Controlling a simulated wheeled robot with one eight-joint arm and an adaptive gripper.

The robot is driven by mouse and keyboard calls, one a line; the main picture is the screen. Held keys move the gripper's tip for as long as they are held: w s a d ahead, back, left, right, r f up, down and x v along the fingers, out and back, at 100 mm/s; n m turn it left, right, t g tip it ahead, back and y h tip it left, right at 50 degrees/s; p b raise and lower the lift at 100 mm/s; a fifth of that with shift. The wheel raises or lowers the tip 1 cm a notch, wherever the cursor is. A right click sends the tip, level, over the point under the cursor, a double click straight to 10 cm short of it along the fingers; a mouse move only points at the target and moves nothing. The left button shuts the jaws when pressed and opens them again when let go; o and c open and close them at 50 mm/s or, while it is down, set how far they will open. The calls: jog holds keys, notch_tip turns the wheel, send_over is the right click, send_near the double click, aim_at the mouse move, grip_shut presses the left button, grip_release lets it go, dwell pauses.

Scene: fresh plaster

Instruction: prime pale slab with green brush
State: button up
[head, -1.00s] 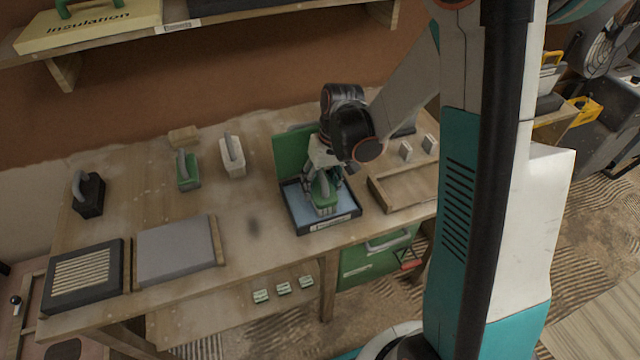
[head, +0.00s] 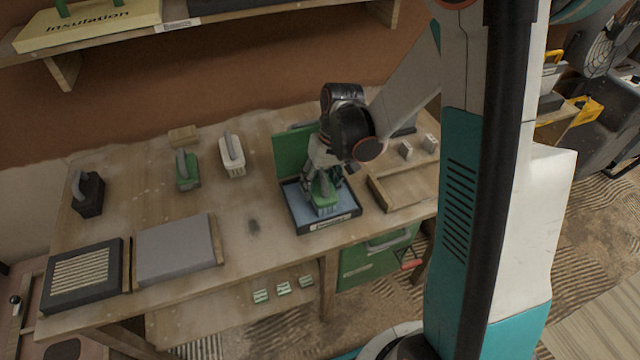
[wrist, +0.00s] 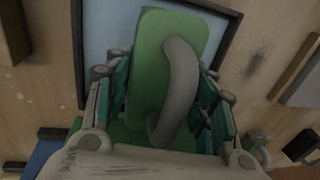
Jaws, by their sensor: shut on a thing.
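My gripper (head: 323,176) is shut on a green brush (head: 323,203) with a grey loop handle. The brush is upright in the black-rimmed tray (head: 335,226) with a pale blue inside. I cannot tell whether its bristles touch the bottom. In the wrist view the green brush (wrist: 152,50) lies between the two fingers, over the pale blue area. The pale grey slab (head: 176,250) lies flat on the bench at the front left, well away from my gripper. A second, smaller-looking green brush (head: 188,172) stands at the back left of the bench.
A white brush (head: 232,157) and a black brush (head: 88,194) stand on the bench (head: 255,190). A dark-framed ribbed panel (head: 82,276) lies left of the slab. A green upright panel (head: 292,158) stands behind the tray; a wooden frame (head: 405,190) lies to its right. A shelf hangs above.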

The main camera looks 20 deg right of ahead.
aim_at(319, 171)
jog(key=shift+r, duration=0.1)
dwell(0.5)
jog(key=shift+r+p, duration=2.4)
jog(key=shift+r, duration=1)
